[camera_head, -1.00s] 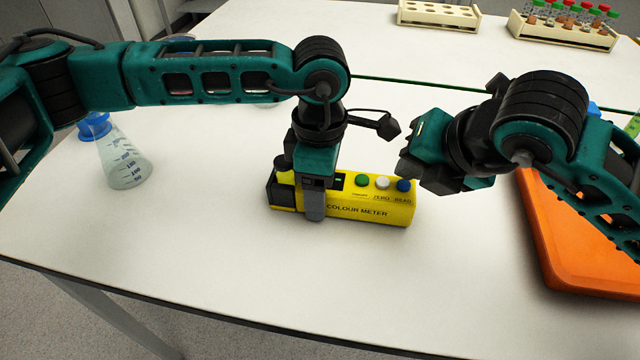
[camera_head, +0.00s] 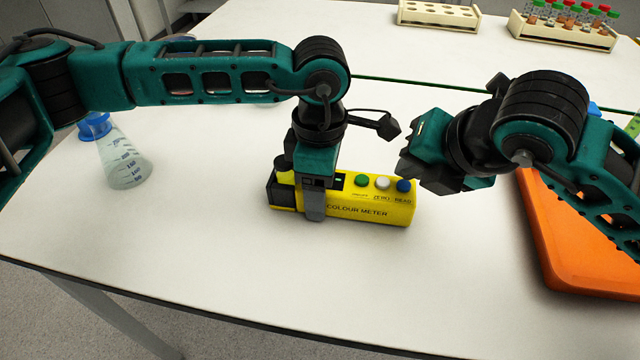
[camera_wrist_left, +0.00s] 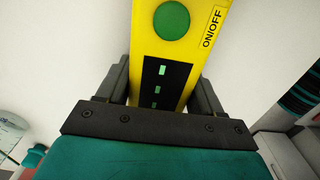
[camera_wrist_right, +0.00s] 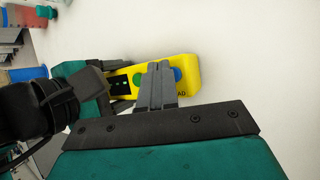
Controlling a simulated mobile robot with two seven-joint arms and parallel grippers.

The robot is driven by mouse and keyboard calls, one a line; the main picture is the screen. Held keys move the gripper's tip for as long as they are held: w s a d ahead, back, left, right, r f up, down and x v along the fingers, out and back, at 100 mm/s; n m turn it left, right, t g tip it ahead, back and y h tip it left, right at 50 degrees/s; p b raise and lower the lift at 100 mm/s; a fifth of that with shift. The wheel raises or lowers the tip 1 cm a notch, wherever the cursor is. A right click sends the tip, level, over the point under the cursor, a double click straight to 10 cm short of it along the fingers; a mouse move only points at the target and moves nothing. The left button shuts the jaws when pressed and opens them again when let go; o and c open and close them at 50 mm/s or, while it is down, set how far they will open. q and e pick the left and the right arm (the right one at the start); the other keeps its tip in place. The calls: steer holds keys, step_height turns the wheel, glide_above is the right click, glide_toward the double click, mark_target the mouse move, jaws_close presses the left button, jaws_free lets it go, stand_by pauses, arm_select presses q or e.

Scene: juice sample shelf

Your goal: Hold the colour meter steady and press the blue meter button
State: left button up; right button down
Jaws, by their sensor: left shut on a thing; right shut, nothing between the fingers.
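The yellow colour meter (camera_head: 345,212) lies on the white table in the head view. On its top are a green button (camera_head: 362,180), a white button (camera_head: 383,183) and the blue button (camera_head: 404,185) at the right end. My left gripper (camera_head: 314,205) is shut across the meter's body, one finger on each side of its dark display (camera_wrist_left: 165,82) in the left wrist view. My right gripper (camera_head: 405,168) is shut and empty, above the right end of the meter. In the right wrist view its closed fingertips (camera_wrist_right: 157,75) partly cover the buttons, and the blue button (camera_wrist_right: 181,75) shows beside them.
An orange tray (camera_head: 560,250) lies at the right. A flask with a blue stopper (camera_head: 122,160) stands at the left. A tube rack (camera_head: 565,32) and a cream rack with empty holes (camera_head: 438,14) stand at the back. The table in front of the meter is clear.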

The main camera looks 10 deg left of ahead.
mark_target(407, 185)
steer(key=shift+f, duration=0.15)
stand_by(0.4)
steer(key=shift+f, duration=0.35)
steer(key=shift+r, duration=0.55)
steer(key=shift+r, duration=2.9)
